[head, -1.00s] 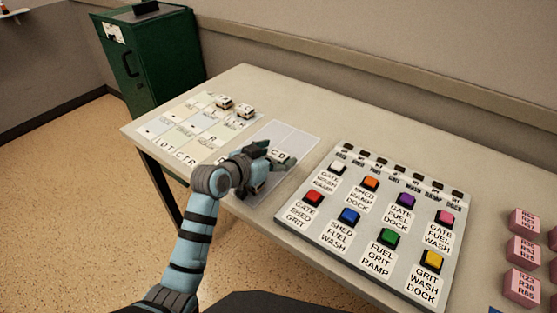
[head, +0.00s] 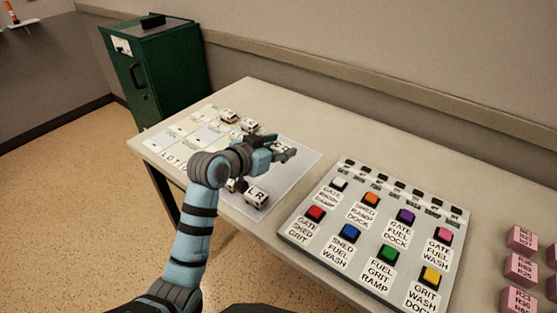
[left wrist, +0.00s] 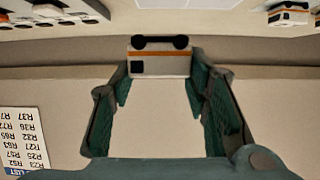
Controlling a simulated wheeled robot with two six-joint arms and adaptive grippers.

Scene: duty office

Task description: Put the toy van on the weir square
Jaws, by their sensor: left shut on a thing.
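My left gripper (head: 286,153) is above the grey mat, to the left of the button panel in the head view. In the left wrist view it is shut on a white toy van (left wrist: 160,64) with an orange stripe and dark wheels, held between the fingertips. In the head view the held van is mostly hidden by the gripper. The squares board (head: 178,143) lies on the left of the table, partly behind my arm. Its small labels are too blurred to pick out the weir square. My right gripper is not in view.
White vans (head: 228,116) stand on the far part of the board. A lettered van (head: 257,196) stands on the grey mat (head: 300,165). A panel (head: 330,222) of coloured buttons is to the right, then pink blocks (head: 519,268). A green cabinet (head: 150,75) is behind.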

